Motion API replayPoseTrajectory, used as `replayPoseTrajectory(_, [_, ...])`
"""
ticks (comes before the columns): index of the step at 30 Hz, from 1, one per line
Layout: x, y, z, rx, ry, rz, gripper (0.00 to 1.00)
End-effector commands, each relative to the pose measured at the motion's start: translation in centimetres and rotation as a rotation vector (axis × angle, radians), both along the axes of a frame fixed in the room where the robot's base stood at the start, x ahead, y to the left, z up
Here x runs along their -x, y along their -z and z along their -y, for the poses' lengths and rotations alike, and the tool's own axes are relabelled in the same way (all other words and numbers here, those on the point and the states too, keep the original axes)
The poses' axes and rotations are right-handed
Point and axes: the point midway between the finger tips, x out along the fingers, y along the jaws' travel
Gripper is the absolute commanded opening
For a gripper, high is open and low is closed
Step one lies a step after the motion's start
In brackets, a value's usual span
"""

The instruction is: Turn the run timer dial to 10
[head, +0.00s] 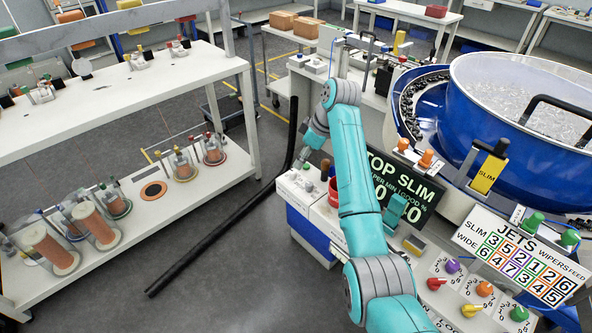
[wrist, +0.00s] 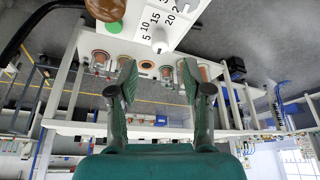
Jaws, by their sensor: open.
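The run timer dial (wrist: 158,38) is a pale knob on a white panel in the wrist view, with the numbers 5, 10, 15 and 20 printed around it. I cannot tell clearly which number it points at. My gripper (wrist: 157,72) is open and empty, its two green fingers spread apart. The dial appears beyond the fingertips, between their lines, with no contact visible.
Beside the dial are a green button (wrist: 114,28) and a brown knob (wrist: 101,9). A black TOP SLIM display (head: 408,190) stands right of my arm. The blue bowl (head: 520,120) and more coloured knobs (head: 470,311) are at the right. A white shelf bench (head: 120,90) stands left.

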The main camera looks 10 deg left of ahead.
Motion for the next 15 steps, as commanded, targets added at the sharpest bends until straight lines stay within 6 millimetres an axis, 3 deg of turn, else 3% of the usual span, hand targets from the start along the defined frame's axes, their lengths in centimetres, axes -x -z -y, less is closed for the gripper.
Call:
replayPoseTrajectory(9, [-0.4, 5.1, -2.0, 0.002, 0.001, -0.002, 0.49])
replayPoseTrajectory(15, [-0.6, 6.7, -2.7, 0.000, 0.000, 0.001, 0.49])
